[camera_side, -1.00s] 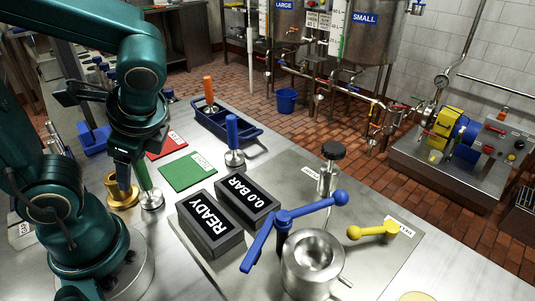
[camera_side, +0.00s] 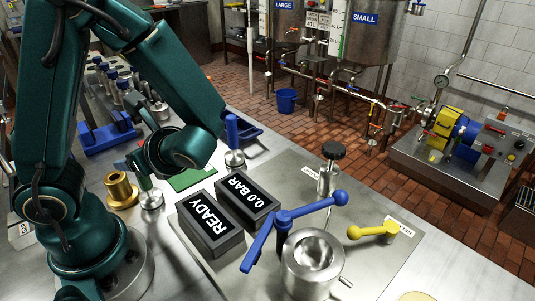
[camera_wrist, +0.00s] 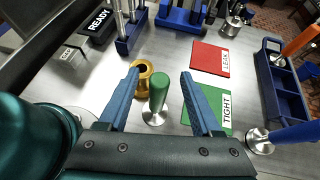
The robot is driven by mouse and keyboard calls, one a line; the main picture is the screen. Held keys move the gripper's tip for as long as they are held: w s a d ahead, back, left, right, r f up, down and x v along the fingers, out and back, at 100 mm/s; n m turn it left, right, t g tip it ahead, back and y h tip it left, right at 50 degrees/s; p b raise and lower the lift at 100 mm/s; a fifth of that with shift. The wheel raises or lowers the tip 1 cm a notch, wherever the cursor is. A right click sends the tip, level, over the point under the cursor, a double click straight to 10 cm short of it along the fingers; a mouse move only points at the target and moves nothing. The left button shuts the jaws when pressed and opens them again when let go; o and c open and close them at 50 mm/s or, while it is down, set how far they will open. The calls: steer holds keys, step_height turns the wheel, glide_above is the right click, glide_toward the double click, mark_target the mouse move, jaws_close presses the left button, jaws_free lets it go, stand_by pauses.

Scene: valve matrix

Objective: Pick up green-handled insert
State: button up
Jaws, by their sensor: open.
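The green-handled insert stands upright on the metal table; its green handle (camera_wrist: 159,92) and round steel base (camera_wrist: 154,117) show in the wrist view. In the side view its steel base (camera_side: 151,200) shows, with the handle (camera_side: 144,182) partly hidden by my wrist. My gripper (camera_wrist: 160,74) is open, with one blue finger on each side of the handle in the wrist view and visible gaps to both. I cannot tell how far the fingers are above or below the handle's top. In the side view my gripper is mostly hidden behind my wrist.
A brass stepped part (camera_side: 121,190) stands close beside the insert. The green TIGHT card (camera_wrist: 205,106) and red LEAK card (camera_wrist: 210,58) lie nearby. A blue-handled insert (camera_side: 233,140) stands behind the READY box (camera_side: 210,224). A blue tray (camera_wrist: 283,88) and blue rack (camera_side: 108,138) are farther away.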

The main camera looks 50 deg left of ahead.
steer(key=shift+s+a+f, duration=0.1)
steer(key=shift+a+f, duration=0.15)
steer(key=shift+a, duration=0.1)
jaws_close()
stand_by(1.2)
